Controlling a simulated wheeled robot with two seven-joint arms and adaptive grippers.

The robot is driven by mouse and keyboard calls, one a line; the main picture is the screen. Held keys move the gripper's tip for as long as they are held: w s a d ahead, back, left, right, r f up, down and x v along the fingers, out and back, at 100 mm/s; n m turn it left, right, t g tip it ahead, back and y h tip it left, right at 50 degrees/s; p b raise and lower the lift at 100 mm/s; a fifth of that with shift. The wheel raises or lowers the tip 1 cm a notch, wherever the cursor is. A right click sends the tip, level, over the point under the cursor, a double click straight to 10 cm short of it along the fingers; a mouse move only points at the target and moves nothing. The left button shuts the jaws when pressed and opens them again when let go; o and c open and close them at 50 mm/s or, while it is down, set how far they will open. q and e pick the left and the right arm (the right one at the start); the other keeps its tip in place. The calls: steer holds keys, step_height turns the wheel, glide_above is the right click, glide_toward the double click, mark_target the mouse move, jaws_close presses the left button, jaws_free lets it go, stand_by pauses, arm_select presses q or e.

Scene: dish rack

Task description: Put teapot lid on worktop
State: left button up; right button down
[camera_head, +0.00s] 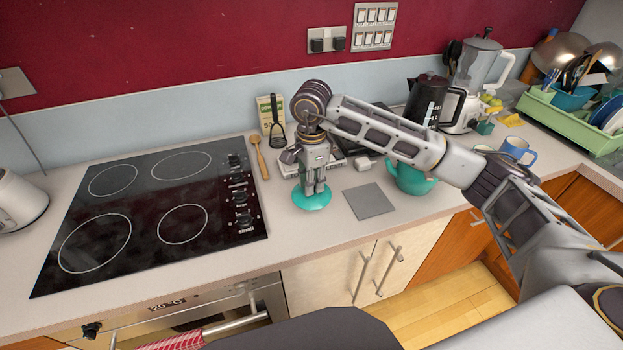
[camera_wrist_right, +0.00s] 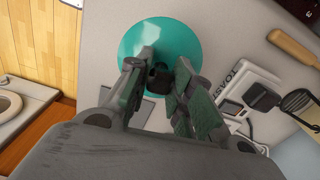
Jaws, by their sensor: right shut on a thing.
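The teal teapot lid (camera_head: 312,200) is at the worktop (camera_head: 290,235), just right of the hob; I cannot tell whether it touches the surface. My right gripper (camera_head: 316,190) points down over it and is shut on its dark knob. In the right wrist view the round lid (camera_wrist_right: 182,35) lies beyond the two fingertips (camera_wrist_right: 160,78), with the knob between them. The teal teapot (camera_head: 412,180) stands to the right, partly hidden behind my right arm. My left gripper is not in view.
The black hob (camera_head: 150,215) is left of the lid, with a wooden spoon (camera_head: 260,158) beside it. A grey square mat (camera_head: 369,201) lies just right of the lid. A toaster (camera_head: 295,165) is behind. A green dish rack (camera_head: 570,120) stands far right.

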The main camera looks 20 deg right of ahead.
step_height(320, 180, down, 2)
steer(key=shift+f+b, duration=0.1)
steer(key=shift+b, duration=0.25)
steer(key=shift+f, duration=0.5)
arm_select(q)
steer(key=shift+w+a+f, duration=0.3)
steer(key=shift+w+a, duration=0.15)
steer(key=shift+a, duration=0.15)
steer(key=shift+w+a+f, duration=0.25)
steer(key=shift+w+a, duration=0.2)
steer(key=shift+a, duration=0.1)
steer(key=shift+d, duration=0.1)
arm_select(e)
steer(key=shift+f+b, duration=0.2)
steer(key=shift+b, duration=0.15)
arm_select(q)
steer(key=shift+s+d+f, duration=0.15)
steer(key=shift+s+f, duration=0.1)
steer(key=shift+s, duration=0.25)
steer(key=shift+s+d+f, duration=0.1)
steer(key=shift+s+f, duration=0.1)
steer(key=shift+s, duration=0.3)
arm_select(e)
steer(key=shift+f, duration=0.25)
